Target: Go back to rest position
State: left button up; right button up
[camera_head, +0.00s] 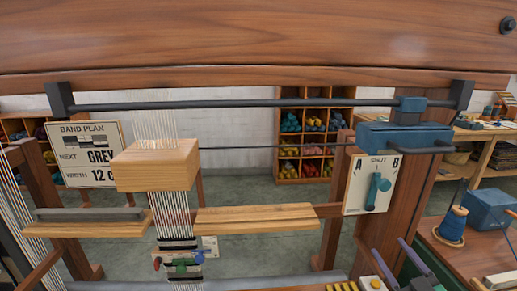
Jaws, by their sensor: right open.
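My right gripper (398,264) shows at the bottom edge, right of the middle. Its two bluish fingers stand apart, with nothing visible between them. Its lower part is cut off by the picture edge. My left gripper is not in view. A wooden loom frame fills the view, with white warp threads (172,212) passing by a wooden block (156,165). A blue carriage (405,137) hangs on the dark rail at the right. Below it is a white A/B shunt panel (373,184) with a teal lever (376,190).
A band plan sign (88,153) hangs at the left. A blue thread spool (452,225) and a blue box (489,209) stand on the right-hand bench. Yarn shelves (303,145) stand behind. Small coloured clips (182,264) sit by the lower warp.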

jog(key=s+a+f+m+g, duration=0.1)
jog(key=s+a+f+g, duration=0.2)
jog(key=f+g, duration=0.1)
jog(key=s+a+f+g, duration=0.3)
jog(key=a+f, duration=0.1)
jog(key=f, duration=0.3)
jog(key=s+a+f+m+g, duration=0.1)
jog(key=s+a+f+g, duration=0.2)
jog(key=a+f+g, duration=0.1)
jog(key=shift+a+f+m+g, duration=0.15)
jog(key=shift+f+m+g, duration=0.15)
jog(key=shift+f, duration=0.55)
jog(key=s+a+f+g, duration=0.1)
jog(key=s+a+g, duration=0.25)
jog(key=s, duration=0.35)
notch_tip(320, 180, down, 22)
jog(key=s+g, duration=0.2)
jog(key=s+d+f, duration=0.1)
jog(key=s+f, duration=0.6)
jog(key=s, duration=0.1)
jog(key=s+d+f+g+p, duration=0.1)
jog(key=s+d+f, duration=0.1)
jog(key=s+f, duration=0.5)
jog(key=shift+s+d+f+p, duration=0.3)
jog(key=shift+s, duration=0.9)
